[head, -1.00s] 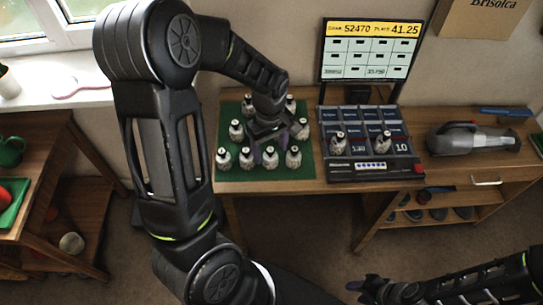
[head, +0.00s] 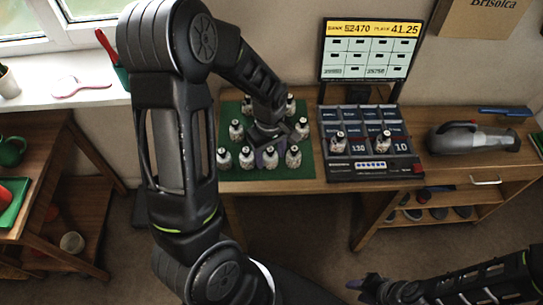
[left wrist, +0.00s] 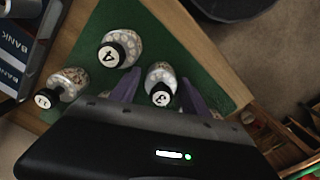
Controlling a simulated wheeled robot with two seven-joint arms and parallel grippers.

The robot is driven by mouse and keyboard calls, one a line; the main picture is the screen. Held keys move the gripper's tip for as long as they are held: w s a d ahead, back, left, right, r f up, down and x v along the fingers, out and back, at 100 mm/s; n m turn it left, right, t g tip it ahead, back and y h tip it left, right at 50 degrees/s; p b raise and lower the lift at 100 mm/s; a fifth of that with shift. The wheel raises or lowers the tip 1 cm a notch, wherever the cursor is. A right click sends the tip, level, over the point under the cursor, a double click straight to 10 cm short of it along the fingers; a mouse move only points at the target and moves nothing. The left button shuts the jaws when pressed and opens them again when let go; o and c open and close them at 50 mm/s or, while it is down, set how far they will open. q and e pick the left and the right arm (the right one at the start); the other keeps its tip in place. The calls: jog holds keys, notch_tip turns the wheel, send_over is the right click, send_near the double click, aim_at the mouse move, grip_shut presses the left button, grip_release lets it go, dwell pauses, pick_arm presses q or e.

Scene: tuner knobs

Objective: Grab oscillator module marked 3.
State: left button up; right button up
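My left gripper (head: 266,155) is low over the front part of the green mat (head: 232,175), pointing down among the oscillator modules. In the left wrist view its purple fingers (left wrist: 160,92) are apart. A pale bottle-like module with a black and white cap (left wrist: 161,87) stands between them; its number looks like a 3 turned over but is hard to read. A module marked 4 (left wrist: 120,48) and one marked 11 (left wrist: 62,85) stand beside it. My right gripper (head: 366,288) is at the bottom of the head view, far from the mat; its opening is unclear.
Several other modules, such as one at the front left (head: 223,158), stand close around the gripper. A slotted console (head: 372,172) holding two modules is to the right, below a screen (head: 369,51). A grey handheld vacuum (head: 472,138) lies farther right.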

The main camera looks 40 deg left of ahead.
aim_at(270, 149)
pick_arm(q)
grip_shut()
dwell(0.3)
notch_tip(270, 149, up, 10)
jog(key=shift+r, duration=0.1)
dwell(0.6)
dwell(0.5)
